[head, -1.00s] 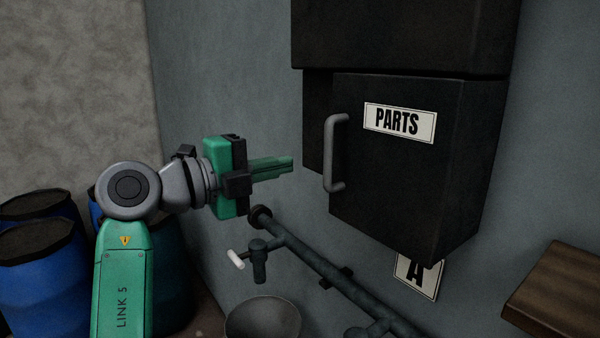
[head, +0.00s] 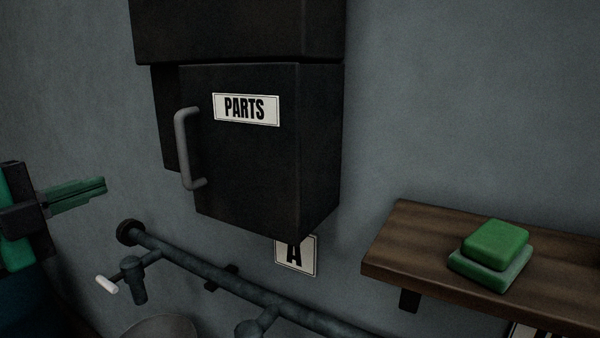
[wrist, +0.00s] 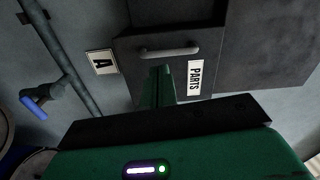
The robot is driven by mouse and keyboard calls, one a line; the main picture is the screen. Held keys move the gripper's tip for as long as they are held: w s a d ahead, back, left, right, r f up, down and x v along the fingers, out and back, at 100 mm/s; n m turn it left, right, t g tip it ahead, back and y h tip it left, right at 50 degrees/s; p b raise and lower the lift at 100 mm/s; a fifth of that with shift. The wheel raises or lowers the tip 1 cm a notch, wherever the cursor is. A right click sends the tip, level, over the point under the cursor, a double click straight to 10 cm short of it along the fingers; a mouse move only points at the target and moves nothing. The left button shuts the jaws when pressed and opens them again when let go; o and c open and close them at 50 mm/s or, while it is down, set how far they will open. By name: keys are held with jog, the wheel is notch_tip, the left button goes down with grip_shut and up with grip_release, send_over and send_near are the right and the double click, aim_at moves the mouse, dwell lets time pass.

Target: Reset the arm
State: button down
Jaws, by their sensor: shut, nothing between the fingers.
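My gripper (head: 103,187) is at the left edge of the head view, its green fingers pointing right toward the wall cabinet. The fingers are together and hold nothing. In the wrist view the shut fingers (wrist: 163,72) stand in front of the dark PARTS cabinet (wrist: 140,60). In the head view the cabinet (head: 245,165) hangs on the wall to the right of my gripper, with a gap between fingertips and handle. Its grey handle (head: 183,150) is free of my gripper. The PARTS door stands forward of the cabinet body.
A dark pipe (head: 205,275) with a white-handled tap (head: 132,275) runs along the wall below the cabinet, above a bowl (head: 165,328). An A sign (head: 296,262) is under the cabinet. A wooden shelf (head: 390,245) at right bears a green block-shaped object (head: 495,243).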

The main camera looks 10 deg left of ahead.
jog(key=w+d+f+n+t+y, duration=0.2)
jog(key=d+n, duration=0.3)
jog(key=d, duration=0.5)
jog(key=w+d+f+n+t+y, duration=0.15)
jog(key=d+n, duration=0.35)
jog(key=d, duration=0.5)
jog(key=s+d+r+n+t+y, duration=0.1)
jog(key=s+d+r+n+t, duration=0.1)
jog(key=s+d+n, duration=0.4)
jog(key=s+d+r+n+t+y, duration=0.2)
jog(key=s+d+n+t, duration=0.15)
jog(key=s+d, duration=0.5)
notch_tip(320, 180, up, 17)
jog(key=s+n+p, duration=0.1)
jog(key=p, duration=1.5)
jog(key=shift+s+a+g+p, duration=0.3)
jog(key=shift+a, duration=0.15)
jog(key=shift+f, duration=0.1)
